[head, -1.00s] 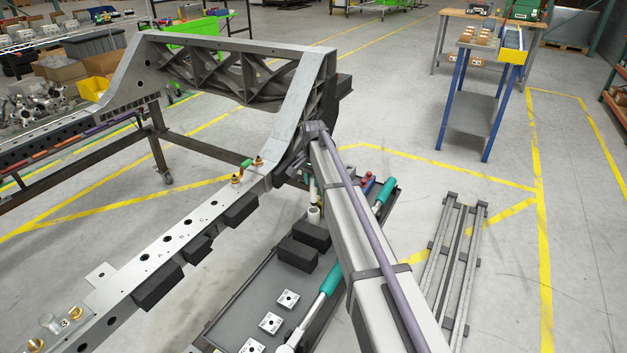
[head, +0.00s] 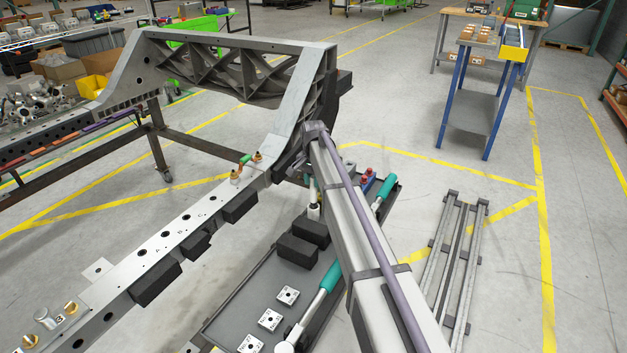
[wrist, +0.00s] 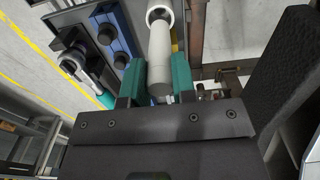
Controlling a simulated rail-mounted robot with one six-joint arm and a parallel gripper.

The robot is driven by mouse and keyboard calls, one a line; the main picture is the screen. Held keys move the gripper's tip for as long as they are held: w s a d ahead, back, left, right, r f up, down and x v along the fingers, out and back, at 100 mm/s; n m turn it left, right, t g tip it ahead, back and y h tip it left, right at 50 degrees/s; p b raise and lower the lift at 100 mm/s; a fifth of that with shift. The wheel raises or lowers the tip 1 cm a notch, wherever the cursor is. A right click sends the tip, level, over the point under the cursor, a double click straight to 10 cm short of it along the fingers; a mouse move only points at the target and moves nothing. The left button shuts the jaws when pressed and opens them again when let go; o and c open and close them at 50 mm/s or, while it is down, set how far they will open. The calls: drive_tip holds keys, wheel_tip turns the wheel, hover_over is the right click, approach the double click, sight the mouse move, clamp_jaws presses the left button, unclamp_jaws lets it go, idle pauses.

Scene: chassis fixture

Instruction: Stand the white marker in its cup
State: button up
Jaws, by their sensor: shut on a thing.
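In the wrist view my gripper (wrist: 157,78) has its teal fingers closed on the white marker (wrist: 159,60), a pale cylinder running up the picture between them. At its far end a white ring with a dark opening shows, which looks like the cup (wrist: 151,15). The two overlap in this view, so I cannot tell whether the marker's end is inside the cup or only over it. In the head view my gripper (head: 311,187) is mostly hidden behind my arm, just above a small white upright piece (head: 314,212) at the tray; cup and marker cannot be separated there.
The grey tray (head: 240,307) holds black foam blocks (head: 297,250), white labelled squares (head: 288,295) and teal-handled tools (head: 330,277). A blue holder (wrist: 117,45) with dark knobs stands left of the marker. The metal chassis rail (head: 160,243) runs close on the left.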

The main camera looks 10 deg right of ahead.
drive_tip(key=shift+f+b, duration=2.05)
drive_tip(key=shift+f, duration=0.25)
drive_tip(key=o, duration=1)
wheel_tip(320, 180, up, 10)
drive_tip(key=p, duration=0.9)
drive_tip(key=shift+f, duration=0.45)
